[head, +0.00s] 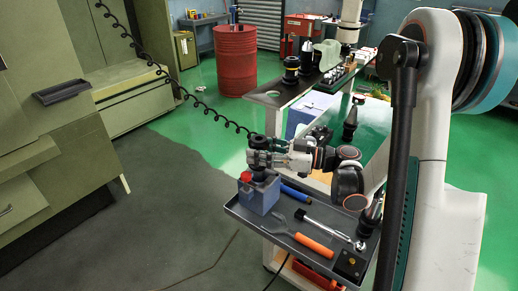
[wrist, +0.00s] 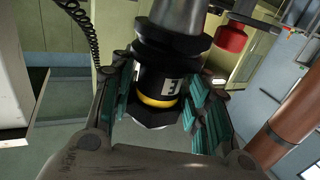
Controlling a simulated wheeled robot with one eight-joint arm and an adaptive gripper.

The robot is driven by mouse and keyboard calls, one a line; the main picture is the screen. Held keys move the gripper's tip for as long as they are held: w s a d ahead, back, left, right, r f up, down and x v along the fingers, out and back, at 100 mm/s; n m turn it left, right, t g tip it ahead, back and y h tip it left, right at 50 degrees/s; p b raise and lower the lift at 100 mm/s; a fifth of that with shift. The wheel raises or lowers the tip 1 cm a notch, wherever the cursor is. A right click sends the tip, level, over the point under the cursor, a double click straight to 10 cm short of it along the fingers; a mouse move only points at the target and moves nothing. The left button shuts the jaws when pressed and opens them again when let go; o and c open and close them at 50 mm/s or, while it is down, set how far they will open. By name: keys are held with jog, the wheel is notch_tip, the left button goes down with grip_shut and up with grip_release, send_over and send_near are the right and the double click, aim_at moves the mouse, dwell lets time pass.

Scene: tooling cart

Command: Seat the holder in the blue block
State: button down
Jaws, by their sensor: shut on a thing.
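My gripper (head: 262,157) is shut on the dark tool holder, its fingers on both sides of the holder. In the wrist view the holder (wrist: 157,88) is black with a yellow band and white marks, between teal finger pads. In the head view the holder's lower part (head: 259,174) shows under the fingers, right at the top of the blue block (head: 258,198). The block stands at the left end of the cart's grey tray. I cannot tell whether the holder is in the block's socket or just above it; the socket is hidden.
A red knob (head: 246,177) is at the block's left top edge. The tray (head: 270,227) also holds a blue-handled tool (head: 295,193), an orange-handled wrench (head: 312,244) and a ratchet (head: 328,229). A bench with more holders (head: 291,70) stands behind. A coiled black cable hangs nearby.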

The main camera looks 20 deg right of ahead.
jog(key=shift+f+b, duration=1.55)
jog(key=shift+f, duration=0.6)
jog(key=shift+f+b, duration=0.35)
jog(key=c, duration=0.8)
grip_release()
